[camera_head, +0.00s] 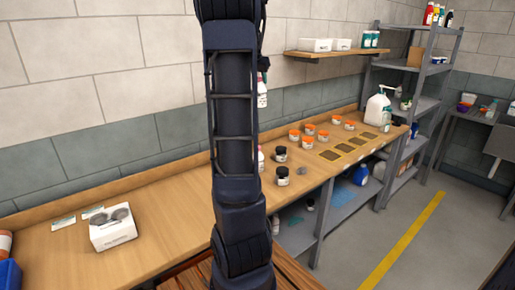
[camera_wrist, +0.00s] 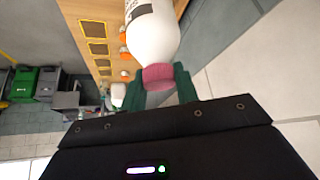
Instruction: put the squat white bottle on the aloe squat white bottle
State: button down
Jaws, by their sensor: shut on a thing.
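My gripper (camera_wrist: 164,84) is shut on the pink-red cap of a white bottle (camera_wrist: 155,38) with a dark-lettered label. In the head view this bottle (camera_head: 262,98) shows in part at the right edge of my arm, raised above the counter. Another white bottle (camera_head: 261,160) shows below it, at counter height, mostly hidden behind my arm. I cannot read its label or tell whether it is the aloe one.
The wooden counter (camera_head: 165,210) holds dark-lidded jars (camera_head: 282,176), several orange-lidded jars (camera_head: 309,129), dark square mats (camera_head: 344,148) and a large white pump jug (camera_head: 377,112). A white box (camera_head: 112,232) stands at left. A wall shelf (camera_head: 335,55) hangs behind.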

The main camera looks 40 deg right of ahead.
jog(key=s+a, duration=0.3)
jog(key=a, duration=0.1)
notch_tip(320, 180, down, 19)
jog(key=shift+d, duration=0.25)
dwell(0.5)
jog(key=c, duration=1.1)
grip_release()
jog(key=shift+o, duration=0.2)
jog(key=shift+r, duration=0.1)
